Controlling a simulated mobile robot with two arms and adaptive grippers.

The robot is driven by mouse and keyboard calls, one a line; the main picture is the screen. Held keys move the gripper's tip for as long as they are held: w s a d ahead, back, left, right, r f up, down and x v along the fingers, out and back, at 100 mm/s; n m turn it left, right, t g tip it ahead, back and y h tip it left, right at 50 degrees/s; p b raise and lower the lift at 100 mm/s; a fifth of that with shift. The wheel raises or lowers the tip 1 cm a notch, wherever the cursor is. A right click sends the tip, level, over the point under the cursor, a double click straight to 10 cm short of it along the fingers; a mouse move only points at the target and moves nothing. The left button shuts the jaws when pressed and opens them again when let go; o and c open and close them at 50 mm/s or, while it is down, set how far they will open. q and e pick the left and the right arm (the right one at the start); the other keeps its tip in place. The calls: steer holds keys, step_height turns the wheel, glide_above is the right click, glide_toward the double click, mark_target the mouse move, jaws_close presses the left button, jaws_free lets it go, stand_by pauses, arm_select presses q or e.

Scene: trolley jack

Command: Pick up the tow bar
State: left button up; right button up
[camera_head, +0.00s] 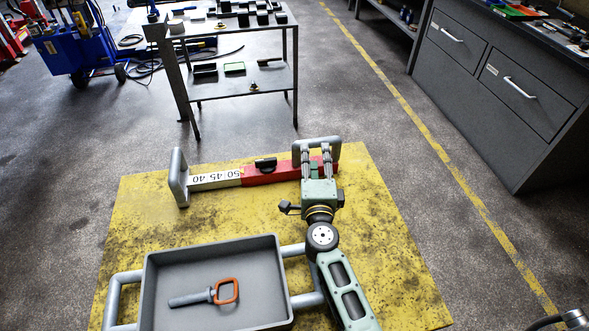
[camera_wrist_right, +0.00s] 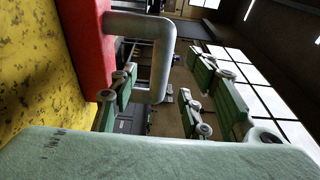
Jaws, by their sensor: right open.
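The long bar I take to be the tow bar has a red sleeve (camera_head: 270,174) and a white scale section (camera_head: 214,180) marked with numbers. It lies across the far part of the yellow mat, with a grey upright loop at its left end (camera_head: 178,178) and a grey U-shaped loop at its right end (camera_head: 331,141). My right gripper (camera_head: 316,152) is open, with its fingers over the red right end by that loop. The right wrist view shows the red end (camera_wrist_right: 85,45) and the grey loop (camera_wrist_right: 165,50) near the open fingers (camera_wrist_right: 165,95). Contact is unclear. My left gripper is out of view.
A grey tray (camera_head: 150,285) with side handles stands nearer on the yellow mat (camera_head: 400,270), holding an orange-looped tool (camera_head: 215,294). A metal trolley (camera_head: 190,95) stands beyond. A drawer cabinet (camera_head: 490,85) is at right. Clear floor lies between.

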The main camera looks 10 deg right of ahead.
mark_target(316, 145)
steer(key=w, duration=0.2)
steer(key=w+d+b, duration=0.1)
steer(key=w, duration=0.1)
steer(key=w+d, duration=0.1)
steer(key=w, duration=0.1)
steer(key=shift+w, duration=0.25)
steer(key=shift+r, duration=0.1)
steer(key=shift+s, duration=0.1)
jaws_close()
steer(key=shift+r, duration=0.2)
